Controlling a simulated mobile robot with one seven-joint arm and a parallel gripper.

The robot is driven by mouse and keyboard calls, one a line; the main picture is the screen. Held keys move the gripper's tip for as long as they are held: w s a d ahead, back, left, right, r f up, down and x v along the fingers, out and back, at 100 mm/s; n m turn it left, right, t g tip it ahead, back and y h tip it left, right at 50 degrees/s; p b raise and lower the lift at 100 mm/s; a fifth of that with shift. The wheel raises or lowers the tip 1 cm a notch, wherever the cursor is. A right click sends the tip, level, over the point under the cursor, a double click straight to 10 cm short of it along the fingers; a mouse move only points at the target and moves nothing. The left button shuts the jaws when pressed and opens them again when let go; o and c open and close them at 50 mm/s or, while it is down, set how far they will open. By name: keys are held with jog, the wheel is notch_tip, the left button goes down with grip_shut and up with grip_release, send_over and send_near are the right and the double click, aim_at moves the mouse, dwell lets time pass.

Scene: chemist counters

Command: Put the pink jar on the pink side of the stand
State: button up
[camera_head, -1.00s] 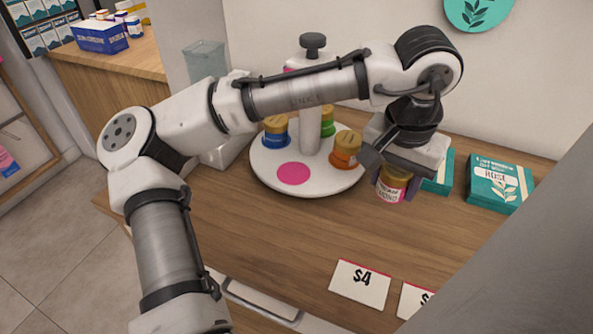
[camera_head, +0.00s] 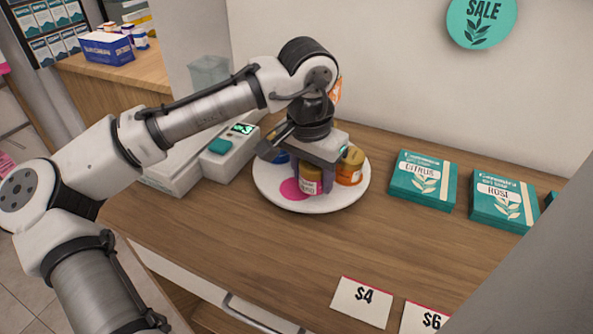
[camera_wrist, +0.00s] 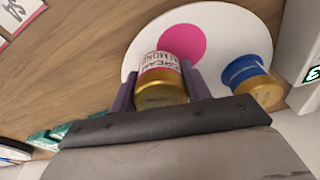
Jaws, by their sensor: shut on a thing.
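The pink jar (camera_head: 310,181) has a gold lid and a white and pink label. My gripper (camera_head: 313,180) is shut on it, one finger on each side; the jar also shows in the wrist view (camera_wrist: 161,80). The round white stand (camera_head: 330,204) is below it. The pink spot (camera_head: 291,190) on the stand shows partly, just left of the jar in the head view and beyond it in the wrist view (camera_wrist: 182,42). The jar is over or on the stand beside the spot; I cannot tell whether its base touches.
An orange jar (camera_head: 350,167) stands on the stand's right side. A blue jar (camera_wrist: 249,80) stands there too, close to my gripper. Soap boxes (camera_head: 422,180) lie at the right. A scale (camera_head: 222,150) is at the left. The wooden counter's front is clear apart from price cards (camera_head: 362,301).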

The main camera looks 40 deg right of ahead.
aim_at(297, 187)
jog(key=w+a, duration=0.1)
jog(key=w+a+f, duration=0.1)
jog(key=shift+w+p, duration=0.3)
jog(key=shift+w, duration=0.1)
jog(key=shift+d+f, duration=0.15)
jog(key=shift+f, duration=0.15)
jog(key=shift+f, duration=0.1)
jog(key=o, duration=1)
jog(key=r, duration=0.4)
jog(key=a+r, duration=0.1)
jog(key=r, duration=0.7)
jog(key=shift+s+a+r, duration=0.1)
jog(key=shift+s+a, duration=0.1)
jog(key=shift+s, duration=0.05)
jog(key=shift+s, duration=0.1)
